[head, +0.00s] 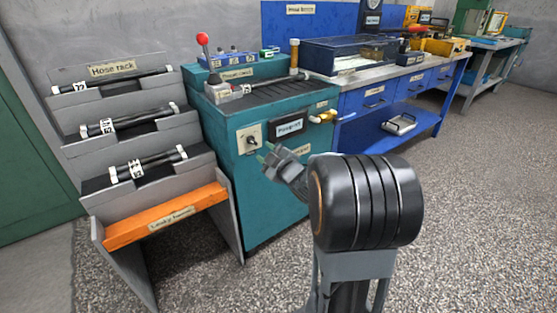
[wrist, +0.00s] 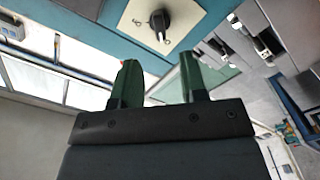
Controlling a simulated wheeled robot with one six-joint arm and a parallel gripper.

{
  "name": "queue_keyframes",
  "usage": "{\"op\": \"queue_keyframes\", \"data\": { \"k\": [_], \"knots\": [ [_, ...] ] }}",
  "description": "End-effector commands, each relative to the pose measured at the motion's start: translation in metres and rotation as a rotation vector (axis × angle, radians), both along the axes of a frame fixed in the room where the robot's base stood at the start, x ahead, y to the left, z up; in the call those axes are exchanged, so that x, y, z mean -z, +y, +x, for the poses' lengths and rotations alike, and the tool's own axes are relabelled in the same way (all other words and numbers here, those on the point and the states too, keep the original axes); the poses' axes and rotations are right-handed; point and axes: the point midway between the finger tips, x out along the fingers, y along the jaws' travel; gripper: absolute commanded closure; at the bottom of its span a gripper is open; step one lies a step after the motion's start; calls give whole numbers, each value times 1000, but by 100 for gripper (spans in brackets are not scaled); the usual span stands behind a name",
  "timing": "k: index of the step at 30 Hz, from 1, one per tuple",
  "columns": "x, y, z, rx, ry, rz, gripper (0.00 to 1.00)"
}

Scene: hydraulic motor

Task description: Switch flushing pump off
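The teal pump cabinet (head: 265,195) stands left of centre in the head view. Its front carries a beige switch plate (head: 242,133) with a small dark rotary knob (head: 251,140). In the wrist view the black knob (wrist: 159,20) sits at the top on the pale plate (wrist: 185,15), with small marks beside it. I cannot tell for sure which mark it points to. My gripper (head: 264,152) is just in front of the cabinet, close to the knob. Its two green-tipped fingers (wrist: 160,73) are apart with nothing between them, and the knob appears beyond their tips.
A grey hose rack (head: 130,130) with several labelled hoses and an orange tray (head: 165,215) stands left of the cabinet. A blue workbench (head: 375,100) is behind right. The speckled floor (head: 480,190) at right is clear.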

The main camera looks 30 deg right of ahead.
Motion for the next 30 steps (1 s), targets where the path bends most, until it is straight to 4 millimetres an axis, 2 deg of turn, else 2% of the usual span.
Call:
{"op": "queue_keyframes", "data": {
  "k": [1,6,12,18,30],
  "knots": [
    [-3,-2,-11,3,1,0,61],
    [-2,-5,-40,4,1,0,61],
    [-1,-7,-61,1,0,-1,61],
    [0,-7,-68,-1,1,0,61],
    [0,-7,-68,-1,1,-1,61]
  ]
}}
